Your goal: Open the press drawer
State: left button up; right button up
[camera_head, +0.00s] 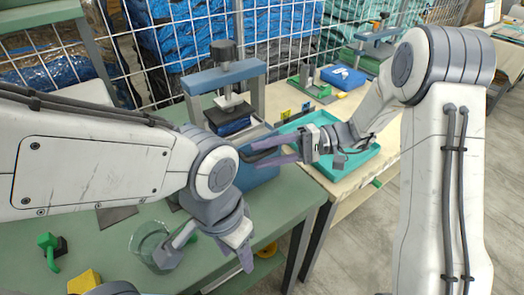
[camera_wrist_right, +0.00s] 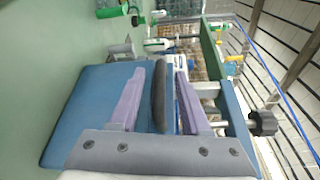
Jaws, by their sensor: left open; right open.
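The press (camera_head: 224,78) stands at the back of the green table, with a blue crossbar, a black knob on top and a dark block under its ram. Its blue drawer (camera_head: 258,174) is at the front right of the press, partly hidden by my right gripper. My right gripper (camera_head: 258,154) is open at the drawer. In the right wrist view, the black drawer handle (camera_wrist_right: 160,95) lies between its purple fingers (camera_wrist_right: 161,90), with a visible gap at least on the right side. My left gripper (camera_head: 207,262) is open and low over the table front, apart from the press.
A glass bowl (camera_head: 137,240) stands beside my left gripper. A green-handled tool (camera_head: 50,248) and a yellow block (camera_head: 84,281) are at the front left. A teal tray (camera_head: 365,160) lies on the neighbouring wooden table, behind my right arm. A wire fence runs behind.

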jog(key=shift+s+a, duration=0.15)
jog(key=shift+a, duration=0.35)
jog(key=shift+c, duration=0.4)
grip_shut()
jog(key=shift+f, duration=0.1)
dwell(0.7)
